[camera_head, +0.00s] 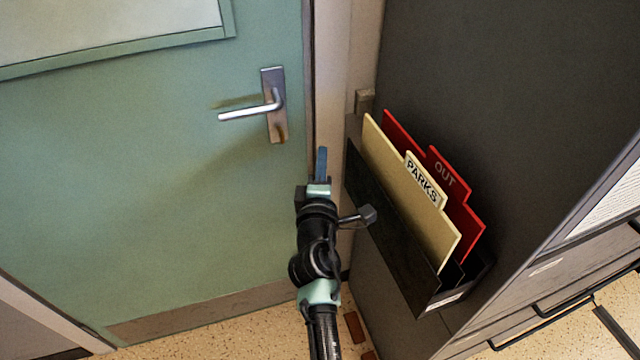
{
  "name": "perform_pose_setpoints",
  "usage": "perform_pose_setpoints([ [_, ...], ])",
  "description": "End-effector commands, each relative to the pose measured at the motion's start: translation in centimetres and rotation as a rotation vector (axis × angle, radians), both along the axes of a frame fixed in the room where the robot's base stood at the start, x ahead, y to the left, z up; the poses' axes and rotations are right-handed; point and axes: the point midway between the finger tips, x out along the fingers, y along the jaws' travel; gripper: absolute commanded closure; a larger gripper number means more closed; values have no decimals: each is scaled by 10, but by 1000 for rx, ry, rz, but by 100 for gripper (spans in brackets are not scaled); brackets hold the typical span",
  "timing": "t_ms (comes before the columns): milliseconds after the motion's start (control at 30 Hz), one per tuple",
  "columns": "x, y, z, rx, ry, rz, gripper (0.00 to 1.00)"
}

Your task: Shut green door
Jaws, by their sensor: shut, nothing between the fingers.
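The green door (130,190) fills the left half of the view, with a pale panel at its upper left and a metal strip along its bottom. It appears to sit in or very near its frame, but I cannot tell whether it is latched. Its silver lever handle (250,111) is near the door's right edge. My gripper (321,162) is shut and empty, with blue fingertips pointing up the picture. It appears in front of the door's right edge, below and to the right of the handle. I cannot tell whether it touches the door.
A dark grey cabinet (480,70) stands close on the right. A black file holder (392,225) on its side holds a cream "PARKS" folder (410,185) and a red "OUT" folder (468,215), close beside my arm. Speckled floor (210,335) shows below the door.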

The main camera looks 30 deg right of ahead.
Motion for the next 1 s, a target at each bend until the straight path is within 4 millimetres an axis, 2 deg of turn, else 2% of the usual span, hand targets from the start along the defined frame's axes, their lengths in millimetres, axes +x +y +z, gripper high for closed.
perform_pose_setpoints([
  [300, -54, 31, -1, 0, 1, 2, 100],
  [500, -75, 43, -1, 0, 1, 1, 100],
  [867, -82, 48, 3, 1, -4, 1, 100],
  [967, -77, 51, 27, 37, -56, 9, 100],
  [1000, -73, 53, 45, 65, -94, 16, 100],
])
